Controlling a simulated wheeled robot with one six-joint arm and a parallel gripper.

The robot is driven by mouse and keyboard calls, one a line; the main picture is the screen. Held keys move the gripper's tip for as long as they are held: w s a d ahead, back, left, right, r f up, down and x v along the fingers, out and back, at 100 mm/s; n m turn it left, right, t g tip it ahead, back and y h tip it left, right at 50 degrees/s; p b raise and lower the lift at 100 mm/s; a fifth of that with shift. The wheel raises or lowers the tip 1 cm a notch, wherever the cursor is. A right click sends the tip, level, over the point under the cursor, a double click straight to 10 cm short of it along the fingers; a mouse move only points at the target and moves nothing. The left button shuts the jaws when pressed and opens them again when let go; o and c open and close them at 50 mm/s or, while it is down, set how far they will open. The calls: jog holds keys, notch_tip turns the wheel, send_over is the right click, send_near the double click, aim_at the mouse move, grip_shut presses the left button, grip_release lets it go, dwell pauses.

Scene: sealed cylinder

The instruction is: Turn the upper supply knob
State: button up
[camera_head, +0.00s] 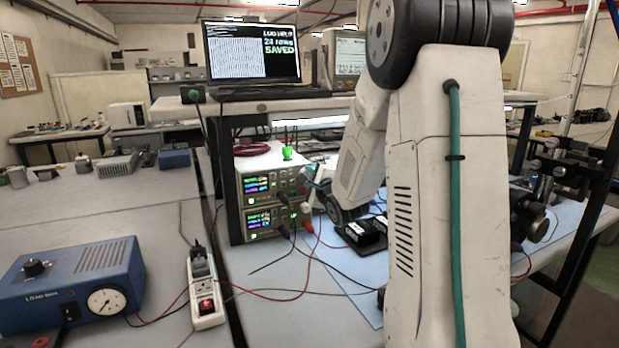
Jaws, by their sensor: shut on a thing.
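Two stacked power supplies stand under the shelf in the head view. The upper supply (258,184) has a lit display at the left of its front face. The lower supply (260,219) sits directly beneath it, also with its display lit. My gripper (307,184) is at the right side of the upper supply's front. It is shut on what appears to be the upper supply knob. The fingertips are small here, and the gripper and wrist largely hide the knob, so I cannot tell its angle.
Black and red leads (318,255) hang from the supplies onto the bench. A power strip (205,287) and a blue load box (72,285) are at left. A laptop (252,52) stands on the shelf. Black items (366,233) lie beneath my arm.

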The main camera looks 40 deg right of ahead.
jog(key=o, duration=0.7)
jog(key=shift+s, duration=0.1)
jog(key=v, duration=0.7)
jog(key=shift+s, duration=0.35)
jog(key=shift+a, duration=0.15)
